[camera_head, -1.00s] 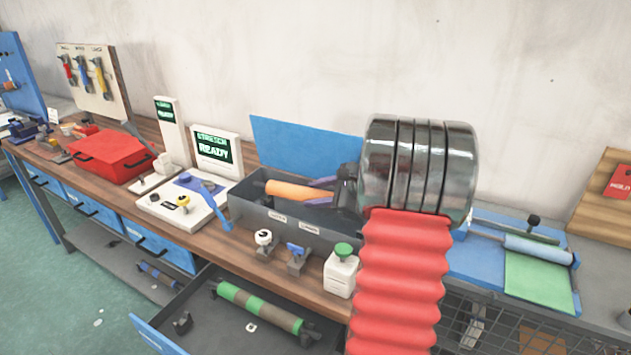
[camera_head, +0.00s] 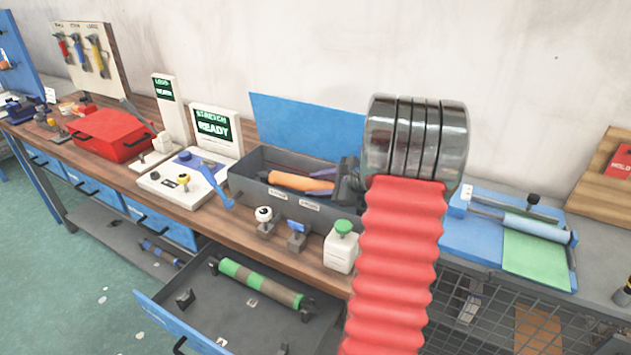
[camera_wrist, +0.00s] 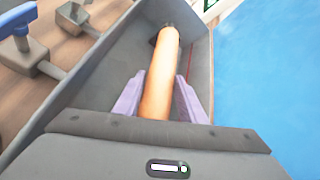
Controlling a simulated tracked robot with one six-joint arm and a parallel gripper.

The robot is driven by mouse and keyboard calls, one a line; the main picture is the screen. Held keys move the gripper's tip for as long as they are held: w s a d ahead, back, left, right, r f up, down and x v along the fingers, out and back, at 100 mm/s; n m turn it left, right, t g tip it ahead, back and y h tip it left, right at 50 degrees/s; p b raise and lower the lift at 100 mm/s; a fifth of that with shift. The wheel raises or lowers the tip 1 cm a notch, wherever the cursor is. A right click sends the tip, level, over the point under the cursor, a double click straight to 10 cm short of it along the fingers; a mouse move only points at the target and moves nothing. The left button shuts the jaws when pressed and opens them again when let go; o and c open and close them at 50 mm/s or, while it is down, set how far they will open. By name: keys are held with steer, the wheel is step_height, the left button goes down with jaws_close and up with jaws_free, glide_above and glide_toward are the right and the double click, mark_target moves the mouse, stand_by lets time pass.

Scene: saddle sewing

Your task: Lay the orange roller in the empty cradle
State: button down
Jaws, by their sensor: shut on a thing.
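The orange roller (camera_head: 299,182) is in the grey open-topped bin on the bench. My gripper (camera_wrist: 160,98) is shut on it, with its purple fingers on either side of the roller's near part in the wrist view. The roller (camera_wrist: 161,72) points away from my gripper along the bin. The open drawer (camera_head: 218,316) below the bench holds a green and brown roller (camera_head: 262,283) in dark supports. A small dark cradle block (camera_head: 185,299) stands bare at the drawer's left, and part of the drawer's near end is cut off by the frame.
The grey bin (camera_head: 262,208) has walls around the roller and a raised blue lid (camera_head: 305,127) behind. A white bottle with a green cap (camera_head: 341,247) and small fixtures (camera_head: 296,236) stand along the bench's front edge. A red box (camera_head: 110,136) is farther left.

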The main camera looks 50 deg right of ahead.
steer(key=shift+s+a+f, duration=0.1)
steer(key=shift+a+f, duration=0.35)
steer(key=shift+f, duration=0.25)
steer(key=c, duration=1.5)
jaws_free()
steer(key=shift+f, duration=0.1)
steer(key=o, duration=0.4)
steer(key=shift+d+r, duration=0.15)
steer(key=shift+r, duration=0.05)
steer(key=shift+f, duration=0.15)
steer(key=v, duration=1.4)
steer(key=shift+d, duration=0.3)
